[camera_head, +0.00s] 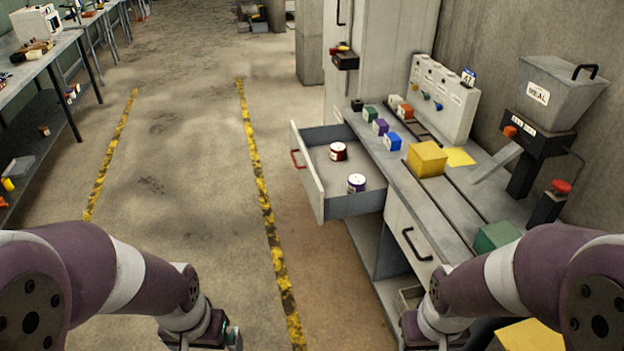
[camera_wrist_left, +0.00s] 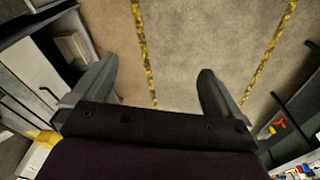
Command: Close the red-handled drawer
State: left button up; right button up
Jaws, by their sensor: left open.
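The red-handled drawer (camera_head: 308,173) stands pulled out from the grey cabinet on the right side of the head view. Its red handle (camera_head: 297,158) is on the front panel, facing left. Inside are a dark-red jar (camera_head: 338,151) and a purple-and-white jar (camera_head: 357,183). My left gripper (camera_wrist_left: 158,82) is open, with empty floor between its fingers in the left wrist view. In the head view it sits at the bottom edge, left of and well apart from the drawer. My right arm's wrist shows at the bottom right; its fingers cannot be made out.
The counter (camera_head: 440,190) holds several coloured blocks, a yellow box (camera_head: 427,158) and a MEAL hopper (camera_head: 555,92). A closed black-handled drawer (camera_head: 408,236) sits nearer me. The floor left of the drawer is clear, with a yellow-black line (camera_head: 258,180). A workbench (camera_head: 40,62) stands far left.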

aim_at(325, 181)
jog(key=i+j, duration=0.1)
jog(key=i, duration=0.3)
jog(key=i+j, duration=0.15)
jog(key=i, duration=0.2)
jog(key=i+z, duration=0.1)
jog(key=i, duration=1.45)
